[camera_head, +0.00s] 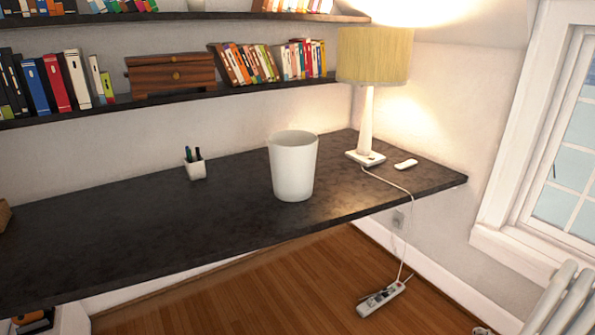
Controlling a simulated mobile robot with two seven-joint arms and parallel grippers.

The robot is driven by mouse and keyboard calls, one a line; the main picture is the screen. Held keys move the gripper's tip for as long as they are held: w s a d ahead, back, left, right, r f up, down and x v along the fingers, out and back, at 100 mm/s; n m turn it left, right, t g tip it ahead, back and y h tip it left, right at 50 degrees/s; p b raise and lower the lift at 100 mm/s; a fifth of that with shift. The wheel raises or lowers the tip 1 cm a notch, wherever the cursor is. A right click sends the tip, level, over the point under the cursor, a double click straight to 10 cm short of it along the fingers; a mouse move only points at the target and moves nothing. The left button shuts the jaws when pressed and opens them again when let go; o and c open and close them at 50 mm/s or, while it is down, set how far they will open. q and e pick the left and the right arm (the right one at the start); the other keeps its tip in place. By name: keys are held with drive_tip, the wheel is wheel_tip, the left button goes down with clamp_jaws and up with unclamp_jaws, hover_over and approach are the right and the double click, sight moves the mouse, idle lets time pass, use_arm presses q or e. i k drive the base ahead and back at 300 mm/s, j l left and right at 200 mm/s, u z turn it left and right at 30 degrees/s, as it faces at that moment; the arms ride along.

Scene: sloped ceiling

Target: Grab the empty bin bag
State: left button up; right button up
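A white bin (292,172) stands upright on the dark desk (150,235), right of the middle of the view. Its rim is open at the top, and only the upper part of its inner wall shows. I cannot make out a bag in it or elsewhere; the bottom of the bin is hidden. Neither of my grippers shows in the head view.
A lit lamp (366,120) stands right of the bin, with a small white object (406,164) beside it. Its cord runs to a power strip (382,297) on the floor. A pen holder (195,168) stands left of the bin. The desk's front is clear.

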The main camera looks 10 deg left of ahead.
sight(293, 152)
drive_tip(key=i+l+u, duration=0.1)
drive_tip(key=l, duration=0.35)
drive_tip(key=i+l+u, duration=0.15)
drive_tip(key=l, duration=0.3)
drive_tip(key=i+l, duration=0.15)
drive_tip(key=l, duration=0.15)
drive_tip(key=i+l+u, duration=0.15)
drive_tip(key=i+l, duration=0.1)
drive_tip(key=l, duration=0.3)
drive_tip(key=i+l+u, duration=0.35)
drive_tip(key=i+l, duration=0.2)
drive_tip(key=l, duration=0.3)
drive_tip(key=i+l+u, duration=0.1)
drive_tip(key=i+l, duration=0.2)
drive_tip(key=i+l+u, duration=0.1)
drive_tip(key=i+l, duration=0.15)
drive_tip(key=l, duration=0.15)
drive_tip(key=i+l, duration=0.25)
drive_tip(key=l, duration=0.15)
drive_tip(key=i+l+u, duration=0.15)
drive_tip(key=l, duration=0.25)
drive_tip(key=i, duration=0.1)
